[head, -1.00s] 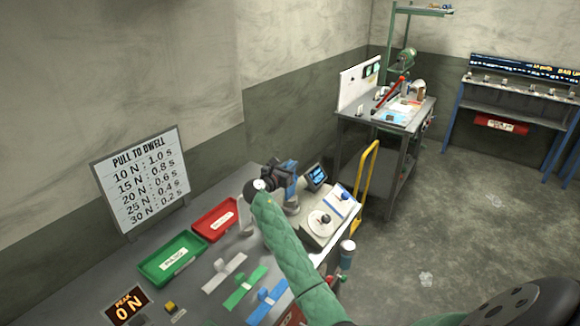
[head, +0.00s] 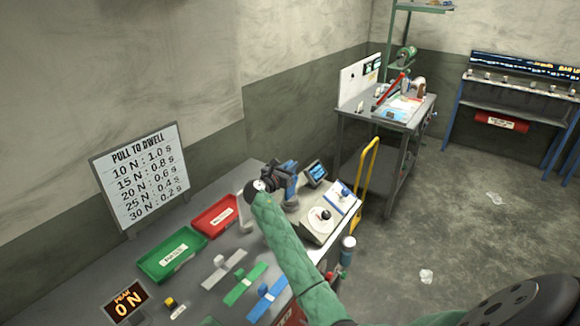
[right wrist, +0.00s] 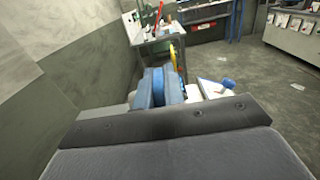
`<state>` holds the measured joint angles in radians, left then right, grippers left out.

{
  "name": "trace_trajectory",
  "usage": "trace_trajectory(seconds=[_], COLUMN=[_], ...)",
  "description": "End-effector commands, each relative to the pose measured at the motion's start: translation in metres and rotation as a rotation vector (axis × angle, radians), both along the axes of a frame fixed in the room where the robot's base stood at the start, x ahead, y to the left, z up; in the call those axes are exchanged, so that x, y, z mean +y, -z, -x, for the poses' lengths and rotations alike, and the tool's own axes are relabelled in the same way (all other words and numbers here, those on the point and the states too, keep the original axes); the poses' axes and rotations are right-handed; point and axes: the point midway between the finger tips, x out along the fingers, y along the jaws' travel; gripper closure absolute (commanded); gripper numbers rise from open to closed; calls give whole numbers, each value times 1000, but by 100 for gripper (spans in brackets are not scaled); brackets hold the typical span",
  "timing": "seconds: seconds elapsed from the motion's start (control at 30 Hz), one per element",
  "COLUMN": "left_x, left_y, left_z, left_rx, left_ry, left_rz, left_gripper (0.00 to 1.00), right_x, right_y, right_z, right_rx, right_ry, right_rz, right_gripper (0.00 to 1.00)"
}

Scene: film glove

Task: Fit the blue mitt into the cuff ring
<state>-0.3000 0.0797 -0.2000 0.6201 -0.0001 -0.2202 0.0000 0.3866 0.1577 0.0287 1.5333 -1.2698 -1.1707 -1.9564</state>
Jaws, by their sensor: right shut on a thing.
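My right gripper (head: 281,179), at the end of the green quilted sleeve, is shut on the blue mitt (head: 291,186) above the far end of the bench. In the right wrist view the blue mitt (right wrist: 158,88) stands up just beyond the dark gripper edge. The gripper hides part of it in the head view. I cannot clearly make out the cuff ring; pale parts show close behind and below the mitt, partly hidden. My left gripper is not in view.
A console with a round dial (head: 320,222) and a small screen (head: 315,172) stand right of the gripper. A green tray (head: 150,268) and a red tray (head: 200,228) lie to the left. White, green and blue cross-shaped pieces (head: 266,299) lie in front.

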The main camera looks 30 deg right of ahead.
Motion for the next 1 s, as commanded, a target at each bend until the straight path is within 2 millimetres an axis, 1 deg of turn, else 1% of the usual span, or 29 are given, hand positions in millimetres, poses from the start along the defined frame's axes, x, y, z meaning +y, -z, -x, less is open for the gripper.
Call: trace_trajectory(seconds=[0.47, 0.5, 0.57, 0.6, 0.87, 1.0], left_x=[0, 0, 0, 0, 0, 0], left_y=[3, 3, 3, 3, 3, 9], left_z=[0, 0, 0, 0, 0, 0], left_rx=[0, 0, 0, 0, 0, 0], left_ry=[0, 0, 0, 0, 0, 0], left_rz=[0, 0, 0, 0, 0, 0], left_gripper=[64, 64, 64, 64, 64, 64], right_x=[0, 0, 0, 0, 0, 6], right_y=[7, 8, 8, 8, 8, 10], right_z=[0, 0, 0, 0, 0, 2], right_rx=[0, 0, 0, 1, 1, 1], right_ry=[0, 0, 0, 0, 0, -1], right_rz=[0, 0, -1, 0, -1, 0], right_gripper=[100, 84, 72, 64, 64, 64])
